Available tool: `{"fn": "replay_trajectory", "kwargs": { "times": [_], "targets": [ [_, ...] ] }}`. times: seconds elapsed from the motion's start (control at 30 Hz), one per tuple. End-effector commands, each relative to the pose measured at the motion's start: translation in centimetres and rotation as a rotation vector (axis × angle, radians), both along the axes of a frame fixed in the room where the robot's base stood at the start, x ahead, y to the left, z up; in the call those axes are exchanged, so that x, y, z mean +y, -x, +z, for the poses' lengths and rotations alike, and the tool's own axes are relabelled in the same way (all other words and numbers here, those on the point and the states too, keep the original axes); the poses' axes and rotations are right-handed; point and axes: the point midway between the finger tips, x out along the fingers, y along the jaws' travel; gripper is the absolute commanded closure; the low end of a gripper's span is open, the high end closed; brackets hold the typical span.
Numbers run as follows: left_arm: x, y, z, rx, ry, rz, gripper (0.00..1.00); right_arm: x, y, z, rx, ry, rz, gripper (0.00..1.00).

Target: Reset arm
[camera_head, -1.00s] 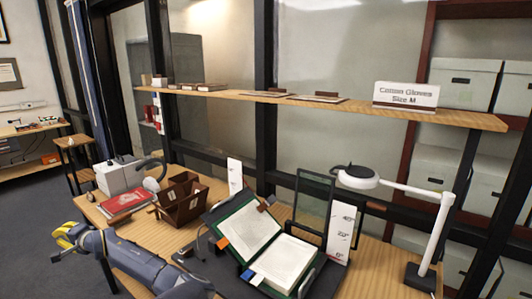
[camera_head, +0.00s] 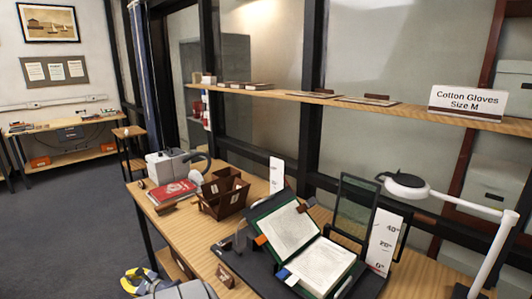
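My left gripper (camera_head: 140,277) shows at the lower left, with yellow and dark parts at the end of my blue-grey arm. It is over the floor, left of the desk's front edge, and touches nothing that I can see. It is too small and partly cut off to tell whether its fingers are open or shut. My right gripper is not in view. An open green-covered book (camera_head: 292,228) rests on a dark cradle on the wooden desk (camera_head: 185,232).
The desk holds a red book (camera_head: 172,192), a brown divided box (camera_head: 224,194), a grey-white device (camera_head: 166,163), a glass panel (camera_head: 355,207), an angle gauge card (camera_head: 382,240) and a white lamp (camera_head: 407,187). Open floor (camera_head: 70,220) lies left.

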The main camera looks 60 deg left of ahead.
Motion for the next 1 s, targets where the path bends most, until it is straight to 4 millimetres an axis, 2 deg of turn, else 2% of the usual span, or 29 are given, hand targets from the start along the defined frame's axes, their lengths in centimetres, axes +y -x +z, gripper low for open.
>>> {"fn": "replay_trajectory", "kwargs": {
  "times": [0.03, 0.13, 0.27, 0.4, 0.47, 0.57, 0.7, 0.77, 0.9, 1.0],
  "targets": [
    [-0.1, -1.9, -1.9, -0.037, 0.011, -0.053, 1.0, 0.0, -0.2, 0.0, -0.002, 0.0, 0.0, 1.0],
    [-0.5, -6.3, -5.7, -0.146, 0.033, -0.161, 1.0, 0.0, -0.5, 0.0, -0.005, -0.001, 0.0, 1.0],
    [-2.4, -12.3, -11.1, -0.305, 0.081, -0.29, 1.0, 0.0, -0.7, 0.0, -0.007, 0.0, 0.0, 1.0],
    [-6.2, -18.2, -16.8, -0.483, 0.156, -0.398, 1.0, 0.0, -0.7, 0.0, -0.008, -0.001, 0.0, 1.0],
    [-8.2, -20.5, -19.2, -0.558, 0.195, -0.432, 1.0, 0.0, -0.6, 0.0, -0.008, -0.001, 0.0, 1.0],
    [-12.3, -23.8, -23.1, -0.685, 0.266, -0.475, 1.0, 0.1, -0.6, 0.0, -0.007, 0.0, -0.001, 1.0],
    [-18.8, -27.4, -28.0, -0.858, 0.376, -0.501, 1.0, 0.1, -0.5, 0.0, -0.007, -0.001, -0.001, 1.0],
    [-21.9, -28.6, -30.0, -0.93, 0.426, -0.501, 1.0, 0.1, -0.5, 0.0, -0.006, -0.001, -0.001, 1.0],
    [-29.7, -30.5, -34.1, -1.086, 0.549, -0.471, 1.0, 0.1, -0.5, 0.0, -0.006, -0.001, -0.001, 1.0],
    [-35.6, -30.8, -36.8, -1.177, 0.64, -0.421, 1.0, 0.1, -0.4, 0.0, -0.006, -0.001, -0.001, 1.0]
  ]
}}
